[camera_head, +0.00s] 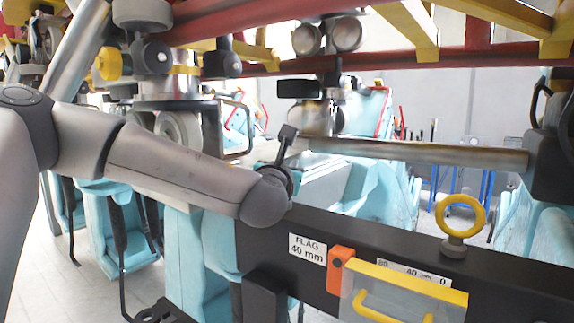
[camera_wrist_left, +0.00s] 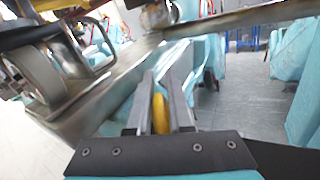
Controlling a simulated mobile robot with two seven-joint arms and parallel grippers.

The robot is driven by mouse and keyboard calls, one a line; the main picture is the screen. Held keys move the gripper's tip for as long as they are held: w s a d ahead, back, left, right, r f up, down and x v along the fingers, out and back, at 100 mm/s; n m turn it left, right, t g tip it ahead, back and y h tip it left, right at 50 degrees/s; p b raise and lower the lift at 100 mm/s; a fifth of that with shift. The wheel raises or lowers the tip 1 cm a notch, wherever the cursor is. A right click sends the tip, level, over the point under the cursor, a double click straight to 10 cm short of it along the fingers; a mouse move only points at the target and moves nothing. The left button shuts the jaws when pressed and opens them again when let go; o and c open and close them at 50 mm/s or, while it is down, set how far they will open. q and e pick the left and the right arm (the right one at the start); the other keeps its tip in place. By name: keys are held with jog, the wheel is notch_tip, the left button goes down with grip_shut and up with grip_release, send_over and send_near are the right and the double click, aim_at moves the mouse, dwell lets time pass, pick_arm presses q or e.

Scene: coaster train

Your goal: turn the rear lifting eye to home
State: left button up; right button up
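One yellow lifting eye (camera_head: 460,217) stands upright on the black beam (camera_head: 510,276) at the right of the head view, its ring facing me. Another yellow eye (camera_wrist_left: 160,112) shows nearly edge-on in the left wrist view, between the two grey fingers of my left gripper (camera_wrist_left: 161,80). The fingers lie close on both sides and appear shut on it. In the head view my left wrist covers this eye and the fingertips, at the beam's far left end. I cannot read a home mark for it. My right gripper is out of view.
A "FLAG 40 mm" label (camera_head: 307,249), an orange block (camera_head: 340,262) and a yellow-handled clear cover (camera_head: 400,296) with a scale sit on the beam's front. A metal tube (camera_head: 420,153) runs behind. Red and yellow track (camera_head: 250,20) hangs overhead, with teal seats around.

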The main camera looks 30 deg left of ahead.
pick_arm(q)
jog(key=shift+a, duration=0.1)
grip_shut()
